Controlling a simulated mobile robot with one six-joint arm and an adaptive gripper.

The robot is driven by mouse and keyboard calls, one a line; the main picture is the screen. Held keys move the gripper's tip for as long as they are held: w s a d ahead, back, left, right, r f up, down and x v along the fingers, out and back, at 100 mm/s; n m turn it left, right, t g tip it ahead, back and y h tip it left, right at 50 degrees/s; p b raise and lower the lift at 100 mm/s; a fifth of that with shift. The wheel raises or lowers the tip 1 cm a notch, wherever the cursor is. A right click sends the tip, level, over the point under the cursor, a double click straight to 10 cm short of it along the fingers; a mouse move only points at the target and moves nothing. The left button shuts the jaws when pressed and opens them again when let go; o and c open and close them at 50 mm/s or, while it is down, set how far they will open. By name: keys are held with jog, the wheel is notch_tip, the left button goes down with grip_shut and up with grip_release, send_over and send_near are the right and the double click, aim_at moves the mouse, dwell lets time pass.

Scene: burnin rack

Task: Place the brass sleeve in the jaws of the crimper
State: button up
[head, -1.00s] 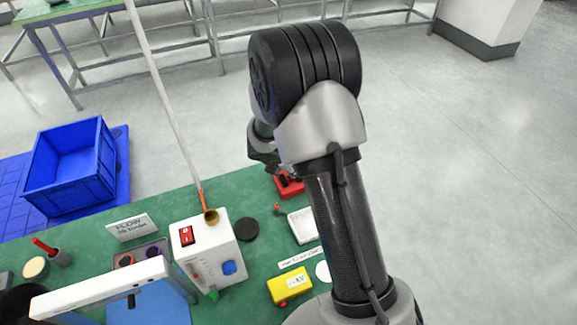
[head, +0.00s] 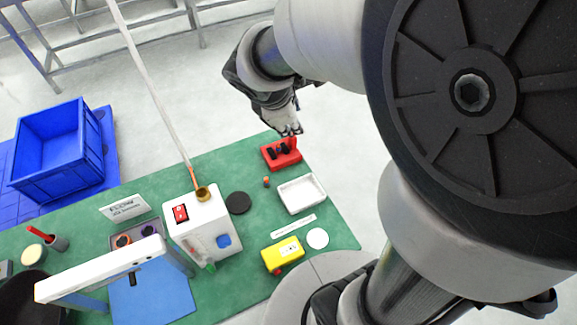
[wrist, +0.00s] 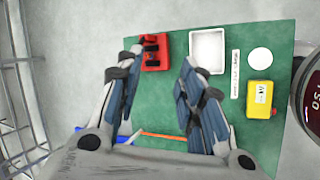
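A red block with black parts on top (head: 281,153), which looks like the crimper, sits near the far edge of the green bench; it also shows in the wrist view (wrist: 152,52). A small upright brass-orange piece (head: 266,182), likely the brass sleeve, stands just in front of it; I cannot make it out in the wrist view. My gripper (head: 291,131) hangs above and just beyond the red block. In the wrist view my gripper (wrist: 161,58) has its fingers spread wide with nothing between them, and the red block shows beyond the tips.
A white tray (head: 301,194), a yellow box (head: 286,255), a white disc (head: 317,238) and a black disc (head: 238,203) lie nearby. A white box with a red switch (head: 199,235) stands left, with a long tilted rod (head: 150,85) rising from its brass cup. A blue crate (head: 58,150) is far left.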

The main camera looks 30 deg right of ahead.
jog(key=s+a+r+m+y, duration=0.2)
jog(key=s+a+r+m, duration=0.1)
jog(key=s+m, duration=0.4)
jog(key=s+a+r+m+y, duration=0.2)
jog(key=s+a+m, duration=0.3)
jog(key=s, duration=0.6)
jog(key=shift+s+a+r+m+t, duration=0.35)
jog(key=shift+s+r+m, duration=0.1)
jog(key=shift+m, duration=0.45)
